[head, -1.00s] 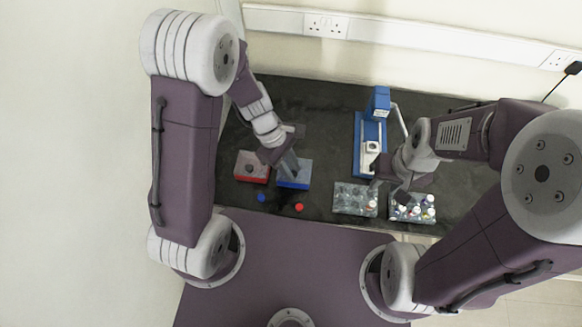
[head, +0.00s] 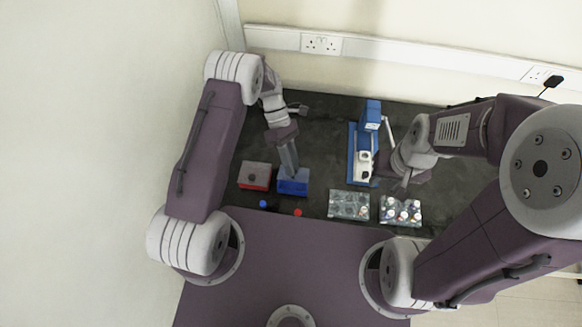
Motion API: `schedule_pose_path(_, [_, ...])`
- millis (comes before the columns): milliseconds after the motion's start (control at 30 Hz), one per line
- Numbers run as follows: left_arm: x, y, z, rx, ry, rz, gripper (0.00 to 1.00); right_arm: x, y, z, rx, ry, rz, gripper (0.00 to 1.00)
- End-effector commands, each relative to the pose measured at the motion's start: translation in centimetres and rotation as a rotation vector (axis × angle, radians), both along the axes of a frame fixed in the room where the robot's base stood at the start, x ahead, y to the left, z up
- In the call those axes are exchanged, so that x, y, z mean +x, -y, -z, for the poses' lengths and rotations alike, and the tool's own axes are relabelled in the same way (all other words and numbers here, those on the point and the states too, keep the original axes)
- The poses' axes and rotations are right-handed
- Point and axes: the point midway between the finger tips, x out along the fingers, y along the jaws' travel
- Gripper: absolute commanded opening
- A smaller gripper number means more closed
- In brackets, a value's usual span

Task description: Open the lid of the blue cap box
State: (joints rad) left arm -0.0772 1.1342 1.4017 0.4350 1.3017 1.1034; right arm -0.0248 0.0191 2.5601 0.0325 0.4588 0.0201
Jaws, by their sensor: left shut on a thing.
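The blue cap box (head: 293,188) stands near the front of the dark mat, and its blue inside now seems to show from above. My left gripper (head: 290,165) is at the box's back edge, shut on what looks like its grey lid. The lid seems raised and tilted up, but gripper and lid are hard to tell apart here. My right gripper (head: 404,182) is above and behind the vial racks, and its jaws are too small to read.
A red box (head: 255,176) with a grey lid and dark knob stands to the left. A blue cap (head: 263,204) and a red cap (head: 298,212) lie in front. A blue and white device (head: 364,150) and two clear racks (head: 349,205) (head: 401,211) are to the right.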

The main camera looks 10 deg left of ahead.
Motion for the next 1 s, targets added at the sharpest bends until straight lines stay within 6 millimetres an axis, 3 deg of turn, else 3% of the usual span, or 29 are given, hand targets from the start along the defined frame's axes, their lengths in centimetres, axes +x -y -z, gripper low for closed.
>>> schedule_pose_path(200, [0.43,0.02,0.07,-0.001,-0.062,-0.002,0.0,0.0,0.0,0.86,0.0,0.0,0.0,0.36])
schedule_pose_path(700, [0.52,0.04,-0.15,-0.002,-0.08,-0.002,0.0,0.0,0.0,0.92,0.0,0.0,0.0,0.36])
schedule_pose_path(733, [0.52,0.04,-0.15,-0.002,-0.08,-0.002,0.29,0.0,0.0,0.92,0.0,0.0,0.0,0.36])
schedule_pose_path(800, [0.53,0.04,-0.15,-0.002,-0.08,-0.002,0.42,0.0,0.0,0.92,0.0,0.0,0.0,0.36])
schedule_pose_path(1000, [0.54,0.03,-0.17,-0.002,-0.078,-0.001,0.42,0.0,0.0,0.92,0.0,0.0,0.0,0.36])
